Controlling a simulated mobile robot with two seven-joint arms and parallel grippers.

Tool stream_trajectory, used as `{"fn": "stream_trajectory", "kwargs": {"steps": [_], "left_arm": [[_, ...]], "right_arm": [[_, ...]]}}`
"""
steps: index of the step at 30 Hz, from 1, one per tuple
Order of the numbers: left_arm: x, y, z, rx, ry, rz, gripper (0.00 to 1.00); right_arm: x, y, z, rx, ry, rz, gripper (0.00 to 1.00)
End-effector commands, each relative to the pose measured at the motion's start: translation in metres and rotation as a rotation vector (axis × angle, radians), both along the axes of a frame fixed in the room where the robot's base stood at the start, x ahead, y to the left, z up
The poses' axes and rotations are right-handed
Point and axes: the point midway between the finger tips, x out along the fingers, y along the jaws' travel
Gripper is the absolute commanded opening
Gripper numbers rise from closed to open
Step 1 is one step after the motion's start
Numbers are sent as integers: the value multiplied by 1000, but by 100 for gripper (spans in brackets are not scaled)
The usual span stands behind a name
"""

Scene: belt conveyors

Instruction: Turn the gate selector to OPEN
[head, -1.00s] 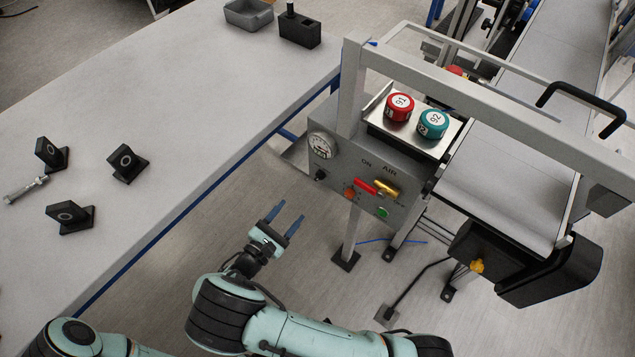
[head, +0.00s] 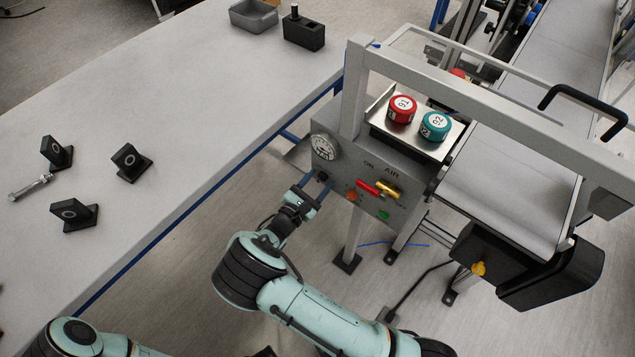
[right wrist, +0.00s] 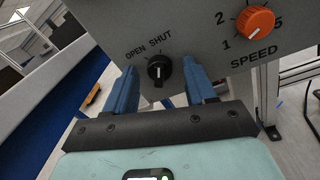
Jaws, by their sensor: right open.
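The gate selector (right wrist: 160,68) is a black round knob with a white mark on the grey panel, with OPEN printed at its upper left and SHUT above it. The mark runs roughly up and down, towards SHUT. In the head view the selector (head: 322,176) is small, below the gauge. My right gripper (right wrist: 161,76) is open, its blue fingers on either side of the knob in the picture; contact cannot be told. It also shows in the head view (head: 314,187), close to the panel. My left gripper is out of view.
An orange SPEED knob (right wrist: 255,22) sits right of the selector. The panel also carries a gauge (head: 324,147), a red-and-yellow AIR lever (head: 368,187) and a green button (head: 384,215). A frame post (head: 352,235) stands below. The long table (head: 190,90) lies to the left.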

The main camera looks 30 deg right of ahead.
Motion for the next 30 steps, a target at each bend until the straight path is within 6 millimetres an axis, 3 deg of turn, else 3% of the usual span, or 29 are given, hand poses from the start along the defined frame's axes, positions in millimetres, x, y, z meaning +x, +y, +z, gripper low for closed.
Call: {"fn": "stream_trajectory", "kwargs": {"steps": [5,9,10,20,30], "left_arm": [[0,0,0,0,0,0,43],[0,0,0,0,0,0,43],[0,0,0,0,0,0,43],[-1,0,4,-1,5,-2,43],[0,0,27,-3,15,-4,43]], "right_arm": [[0,0,0,0,-1,0,52],[0,0,0,1,-1,-1,6],[0,0,0,1,-1,-1,0],[0,0,1,-12,30,0,0],[0,0,4,-93,225,-1,0]]}}
